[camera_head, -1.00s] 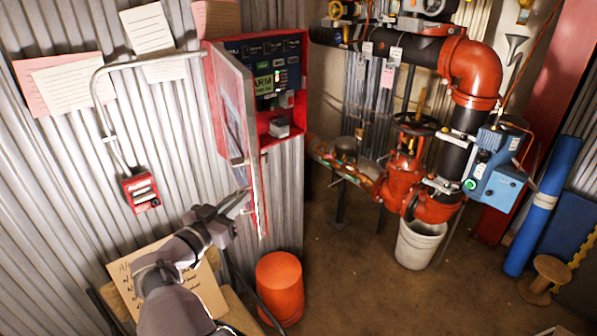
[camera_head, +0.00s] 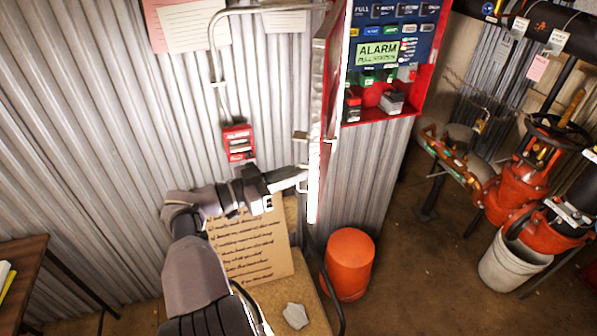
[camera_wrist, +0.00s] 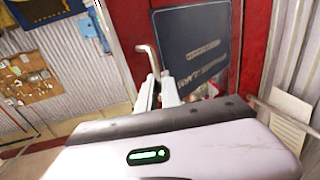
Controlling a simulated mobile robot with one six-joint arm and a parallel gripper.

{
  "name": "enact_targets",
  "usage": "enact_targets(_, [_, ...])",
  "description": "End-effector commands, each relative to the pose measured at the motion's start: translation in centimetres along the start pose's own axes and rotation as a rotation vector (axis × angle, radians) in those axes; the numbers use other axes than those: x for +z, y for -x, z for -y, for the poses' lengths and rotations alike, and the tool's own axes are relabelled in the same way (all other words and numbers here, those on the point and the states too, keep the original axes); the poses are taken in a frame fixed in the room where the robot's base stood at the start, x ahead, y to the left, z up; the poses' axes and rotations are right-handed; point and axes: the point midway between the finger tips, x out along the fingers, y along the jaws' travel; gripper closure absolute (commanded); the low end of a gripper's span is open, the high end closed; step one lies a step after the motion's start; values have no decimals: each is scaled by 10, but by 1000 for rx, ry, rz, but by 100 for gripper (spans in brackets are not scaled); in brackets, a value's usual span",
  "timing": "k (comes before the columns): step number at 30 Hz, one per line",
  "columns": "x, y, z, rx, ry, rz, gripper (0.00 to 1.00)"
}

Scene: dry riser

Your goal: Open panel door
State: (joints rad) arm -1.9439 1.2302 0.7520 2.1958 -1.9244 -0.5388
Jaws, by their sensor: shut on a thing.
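The panel door (camera_head: 325,105) has a red frame and stands open. I see it nearly edge-on in the head view, jutting out from the left side of the red alarm panel (camera_head: 421,100). The panel's dark blue face shows a lit green ALARM screen. My gripper (camera_head: 302,180) is at the lower free edge of the door. In the wrist view the fingers (camera_wrist: 160,92) are shut on the bent metal handle (camera_wrist: 149,58), beside the door's red frame and dark plate (camera_wrist: 196,48). The fingertip contact is partly hidden.
A red pull station (camera_head: 239,143) with conduit is on the corrugated wall to the left. A cardboard sign (camera_head: 250,245) leans below my arm. Red valves and a white bucket (camera_head: 515,262) are at right. Floor between is clear.

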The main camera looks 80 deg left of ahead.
Motion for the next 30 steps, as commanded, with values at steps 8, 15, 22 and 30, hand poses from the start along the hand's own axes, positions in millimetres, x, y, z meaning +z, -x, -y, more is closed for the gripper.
enact_targets(8, [3,-1,0,1,3,4,70])
enact_targets(15, [2,0,0,0,2,3,70])
enact_targets(22, [1,2,0,-1,1,2,70])
enact_targets(30, [-1,60,1,-5,3,3,70])
